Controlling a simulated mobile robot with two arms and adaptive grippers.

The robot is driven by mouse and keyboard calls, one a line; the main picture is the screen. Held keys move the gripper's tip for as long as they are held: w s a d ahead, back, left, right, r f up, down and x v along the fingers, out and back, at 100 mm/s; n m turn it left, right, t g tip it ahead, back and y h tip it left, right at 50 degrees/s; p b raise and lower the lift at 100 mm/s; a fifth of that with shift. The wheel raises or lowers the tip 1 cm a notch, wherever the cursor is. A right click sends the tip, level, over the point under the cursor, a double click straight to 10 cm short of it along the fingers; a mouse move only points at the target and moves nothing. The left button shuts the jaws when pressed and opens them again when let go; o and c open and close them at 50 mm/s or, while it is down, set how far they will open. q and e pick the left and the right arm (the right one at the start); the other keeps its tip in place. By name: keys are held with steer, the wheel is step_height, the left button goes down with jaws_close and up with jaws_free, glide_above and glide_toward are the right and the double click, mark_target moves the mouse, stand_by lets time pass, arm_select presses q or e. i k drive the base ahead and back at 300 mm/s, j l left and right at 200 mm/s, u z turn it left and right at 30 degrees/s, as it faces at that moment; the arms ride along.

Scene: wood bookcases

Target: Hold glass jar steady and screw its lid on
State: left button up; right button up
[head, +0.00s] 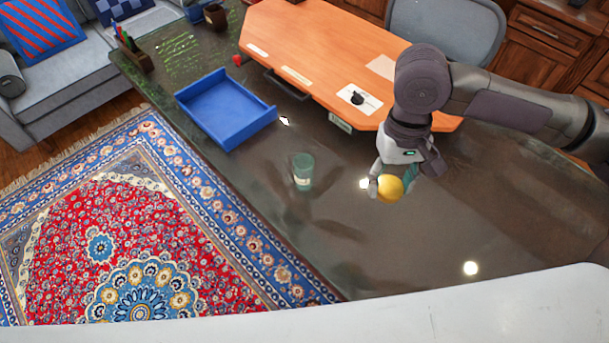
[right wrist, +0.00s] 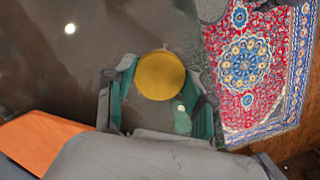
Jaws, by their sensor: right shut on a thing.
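A greenish glass jar (head: 303,171) with a pale label stands upright on the dark glossy table, with no lid visible on it. My right gripper (head: 388,187) is shut on a round yellow lid (head: 390,189), held above the table to the right of the jar and apart from it. My left gripper is in neither view.
A blue open tray (head: 228,143) lies left of the jar. An orange board (head: 320,45) with a black knob covers the back of the dark table (head: 420,240). A pen holder (head: 133,56) stands at the far left corner. The table around the jar is clear.

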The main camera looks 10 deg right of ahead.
mark_target(303, 164)
steer(key=j+z, duration=0.75)
steer(key=j, duration=0.15)
steer(key=j+z, duration=0.35)
steer(key=j, duration=0.15)
